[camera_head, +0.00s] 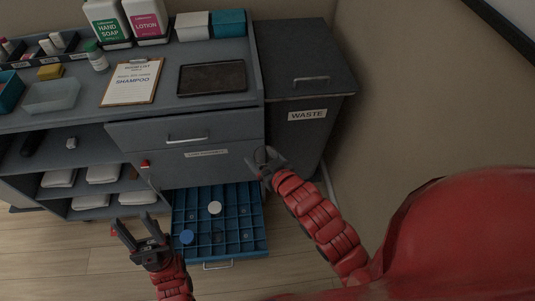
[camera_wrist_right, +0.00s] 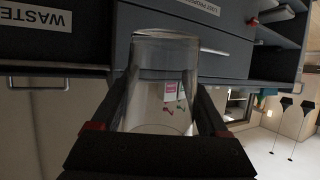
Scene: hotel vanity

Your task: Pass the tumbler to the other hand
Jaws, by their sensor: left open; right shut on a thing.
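The tumbler (camera_wrist_right: 160,75) is a clear, see-through glass, and it fills the middle of the right wrist view. My right gripper (camera_head: 266,161) is shut on it, with one finger on each side of its wall. In the head view the gripper holds it in front of the drawer unit's right edge, where the glass is hard to make out. My left gripper (camera_head: 133,223) is open and empty at the lower left, to the left of the pulled-out blue drawer. The two grippers are well apart.
The blue divided drawer (camera_head: 258,242) stands open low down between my arms, with a white and a blue round item in it. A grey waste bin (camera_head: 308,92) stands right of the counter. The counter holds bottles, a clipboard (camera_head: 132,82) and a dark tray (camera_head: 212,78).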

